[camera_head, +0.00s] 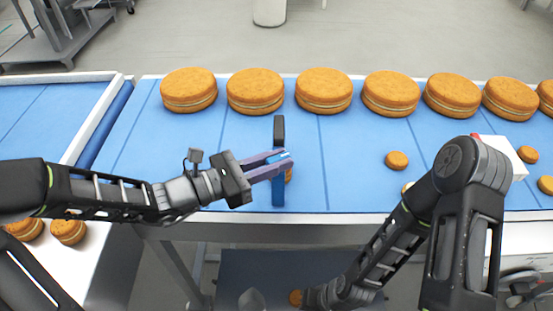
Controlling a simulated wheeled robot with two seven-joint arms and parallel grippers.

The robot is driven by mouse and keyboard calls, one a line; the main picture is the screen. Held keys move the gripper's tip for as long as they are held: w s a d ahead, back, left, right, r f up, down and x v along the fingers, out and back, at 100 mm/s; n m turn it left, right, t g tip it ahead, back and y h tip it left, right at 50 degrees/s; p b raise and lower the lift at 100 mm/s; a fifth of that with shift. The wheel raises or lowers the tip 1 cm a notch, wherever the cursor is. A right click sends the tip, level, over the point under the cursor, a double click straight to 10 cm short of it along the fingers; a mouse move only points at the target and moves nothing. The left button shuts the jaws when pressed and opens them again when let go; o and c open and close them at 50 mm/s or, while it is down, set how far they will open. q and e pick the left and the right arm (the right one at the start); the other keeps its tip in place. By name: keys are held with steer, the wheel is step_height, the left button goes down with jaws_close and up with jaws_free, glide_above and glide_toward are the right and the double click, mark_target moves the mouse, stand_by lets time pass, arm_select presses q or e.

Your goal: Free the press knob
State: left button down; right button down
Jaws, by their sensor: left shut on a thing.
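My left gripper (283,162) is shut on an upright bar over the blue belt. The bar has a blue lower part (278,192) and a dark block (279,129) at its top. The gripper's purple fingers cover its middle. A small round (289,175) shows partly behind the fingers. I cannot make out a press knob for certain. A white box (503,154) with a bit of red at its edge stands on the right, partly hidden by my right arm.
Large filled rounds (324,90) stand in a row along the far side of the blue belt (225,140). Small rounds (396,160) lie loose on the right. More rounds (68,231) lie on a white surface at lower left.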

arm_select(q)
steer(key=shift+n+t, duration=0.3)
steer(key=shift+t, duration=0.1)
steer(key=c, duration=1.6)
jaws_free()
steer(key=shift+a+r+m+g, duration=0.1)
steer(key=shift+m+g, duration=0.3)
